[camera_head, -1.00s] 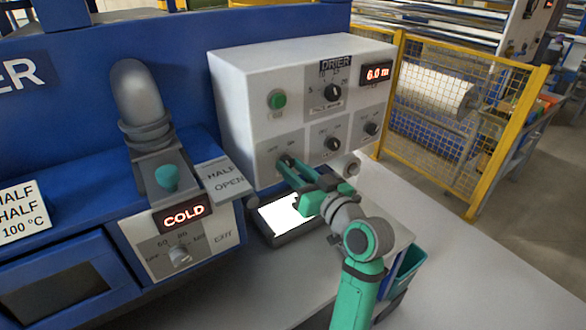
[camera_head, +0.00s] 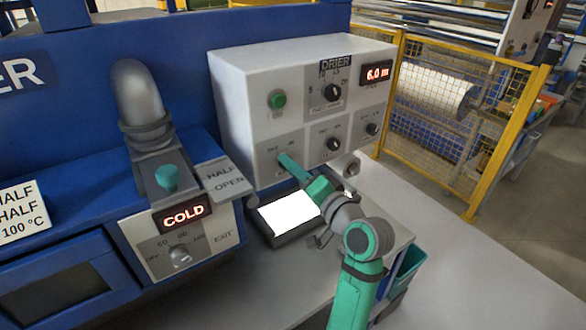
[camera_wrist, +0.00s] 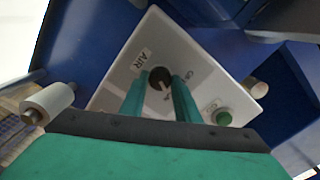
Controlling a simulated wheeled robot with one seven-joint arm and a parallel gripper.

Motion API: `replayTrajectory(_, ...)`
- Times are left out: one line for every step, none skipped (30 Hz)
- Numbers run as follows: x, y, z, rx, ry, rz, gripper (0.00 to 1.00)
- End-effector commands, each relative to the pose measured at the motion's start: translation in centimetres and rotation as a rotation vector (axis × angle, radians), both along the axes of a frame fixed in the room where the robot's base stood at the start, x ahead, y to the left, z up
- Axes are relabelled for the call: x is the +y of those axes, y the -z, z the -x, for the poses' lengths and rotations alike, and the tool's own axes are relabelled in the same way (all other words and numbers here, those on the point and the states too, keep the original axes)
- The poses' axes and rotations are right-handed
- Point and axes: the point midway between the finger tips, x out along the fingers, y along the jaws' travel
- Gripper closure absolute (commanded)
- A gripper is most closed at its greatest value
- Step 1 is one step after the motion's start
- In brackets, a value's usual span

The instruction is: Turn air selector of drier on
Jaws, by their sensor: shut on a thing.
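The drier (camera_head: 240,100) is a white box with a green button, several black knobs and a red display reading 6.0 m. My gripper (camera_head: 283,158) reaches the lower-left plate on its front. In the wrist view a dark knob, the air selector (camera_wrist: 159,79), sits between my two green fingers, near a label reading AIR (camera_wrist: 142,61). My gripper is shut on this knob. In the head view my fingers hide the knob, and its exact pointer setting is hard to read.
A black-framed tray with a bright white panel (camera_head: 289,213) lies below my gripper. A white roll (camera_head: 345,166) sticks out at its right. To the left are a COLD display (camera_head: 183,213) and another dial (camera_head: 180,256). A yellow mesh fence (camera_head: 440,110) stands at right.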

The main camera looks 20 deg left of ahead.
Motion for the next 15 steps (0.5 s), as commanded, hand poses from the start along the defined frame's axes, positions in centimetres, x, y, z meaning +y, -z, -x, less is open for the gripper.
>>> replayTrajectory(-0.13, 0.04, -0.05, 0.023, 0.003, -0.017, 0.93)
replayTrajectory(-0.13, 0.04, -0.05, 0.035, 0.003, -0.026, 0.93)
replayTrajectory(-0.13, 0.04, -0.05, 0.052, 0.003, -0.039, 0.93)
replayTrajectory(-0.12, 0.05, -0.04, 0.063, 0.003, -0.048, 0.93)
replayTrajectory(-0.12, 0.05, -0.04, 0.073, 0.003, -0.056, 0.93)
replayTrajectory(-0.12, 0.05, -0.04, 0.085, 0.003, -0.065, 0.93)
replayTrajectory(-0.12, 0.05, -0.04, 0.094, 0.003, -0.072, 0.93)
replayTrajectory(-0.12, 0.05, -0.04, 0.1, 0.003, -0.077, 0.93)
replayTrajectory(-0.12, 0.05, -0.05, 0.109, 0.003, -0.084, 0.93)
replayTrajectory(-0.13, 0.06, -0.05, 0.114, 0.003, -0.088, 0.93)
replayTrajectory(-0.13, 0.05, -0.06, 0.119, 0.003, -0.092, 0.93)
replayTrajectory(-0.13, 0.05, -0.06, 0.124, 0.003, -0.095, 0.93)
replayTrajectory(-0.13, 0.05, -0.06, 0.127, 0.003, -0.098, 0.93)
replayTrajectory(-0.13, 0.06, -0.06, 0.129, 0.003, -0.1, 0.93)
replayTrajectory(-0.13, 0.06, -0.06, 0.131, 0.003, -0.101, 0.93)
